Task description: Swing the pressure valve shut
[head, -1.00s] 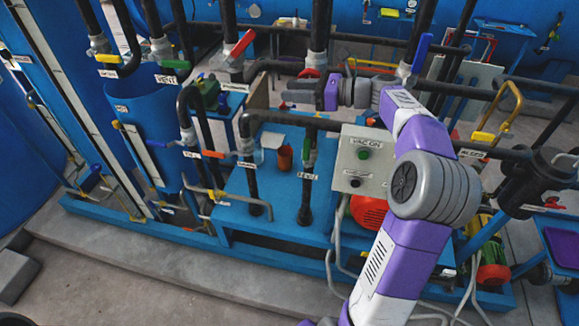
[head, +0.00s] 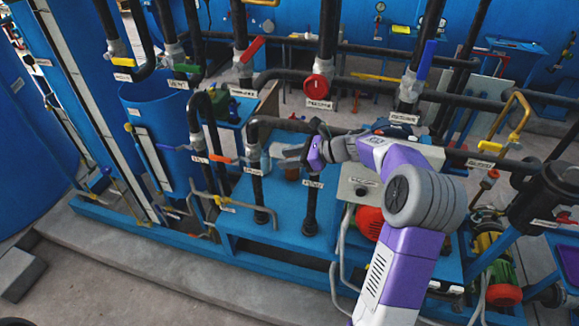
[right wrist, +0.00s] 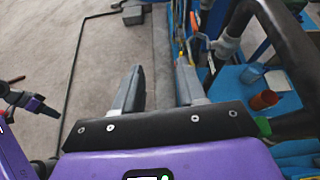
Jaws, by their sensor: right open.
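Several pipe valves with coloured handles show in the head view, and most labels are too small to read, so I cannot tell which is the pressure valve. A red lever (head: 251,49) slants up on a vertical pipe. An orange lever (head: 221,158) lies level on a lower pipe. A blue lever (head: 425,60) stands near upright. My right gripper (head: 284,157) is open and empty, its fingers pointing left, in front of the lower pipes and right of the orange lever. In the right wrist view its fingers (right wrist: 160,88) are apart with nothing between them.
A green lever (head: 186,69) sits by the VENT label, and a red round handle (head: 318,88) is on a pipe behind my right arm. The grey floor (head: 130,290) in front is clear.

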